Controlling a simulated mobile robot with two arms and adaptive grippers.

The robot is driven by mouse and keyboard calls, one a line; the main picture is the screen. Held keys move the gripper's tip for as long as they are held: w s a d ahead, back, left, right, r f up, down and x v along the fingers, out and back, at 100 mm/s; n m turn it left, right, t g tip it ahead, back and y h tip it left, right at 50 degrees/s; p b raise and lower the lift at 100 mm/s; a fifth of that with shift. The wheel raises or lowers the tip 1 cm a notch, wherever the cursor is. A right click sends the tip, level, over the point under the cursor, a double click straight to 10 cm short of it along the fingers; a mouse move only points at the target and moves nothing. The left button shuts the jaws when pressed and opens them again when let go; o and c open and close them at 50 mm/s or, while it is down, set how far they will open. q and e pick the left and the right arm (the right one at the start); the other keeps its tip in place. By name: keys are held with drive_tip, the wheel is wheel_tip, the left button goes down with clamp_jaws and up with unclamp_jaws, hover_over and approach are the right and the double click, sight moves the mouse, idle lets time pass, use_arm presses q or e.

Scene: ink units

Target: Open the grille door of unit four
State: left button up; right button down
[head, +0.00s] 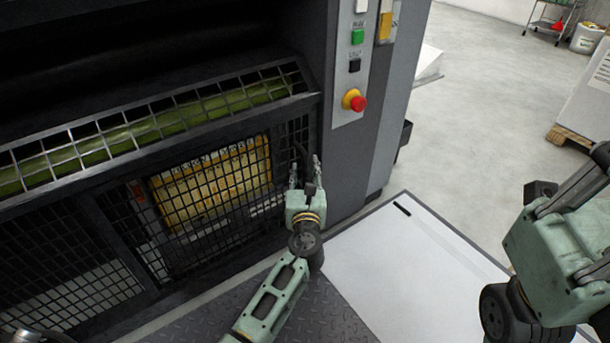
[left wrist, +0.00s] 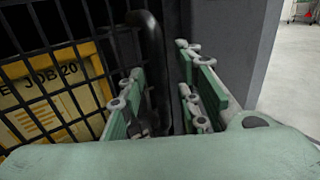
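The grille door (head: 215,190) is a black wire mesh panel low on the dark press unit, and it looks shut. A yellow box (head: 212,182) shows behind the mesh; its lettering, partly "JOB 20", shows in the left wrist view (left wrist: 45,95). A black curved bar handle (left wrist: 152,60) stands at the door's right edge. My left gripper (head: 305,170) is open at that edge, its fingers pointing at the unit. In the left wrist view the handle lies between the fingers (left wrist: 162,100); contact cannot be told. My right arm shows at the right, without clear fingers.
A control strip with green and black buttons and a red emergency stop (head: 354,100) is above right of my left gripper. A slanted grille guard (head: 150,125) runs above the door. A white panel (head: 400,265) lies right of the dark tread plate (head: 270,310). Open floor lies beyond.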

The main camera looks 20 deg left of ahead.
use_arm(q)
drive_tip(key=shift+w+a, duration=0.1)
drive_tip(key=shift+w, duration=0.2)
clamp_jaws()
idle(0.5)
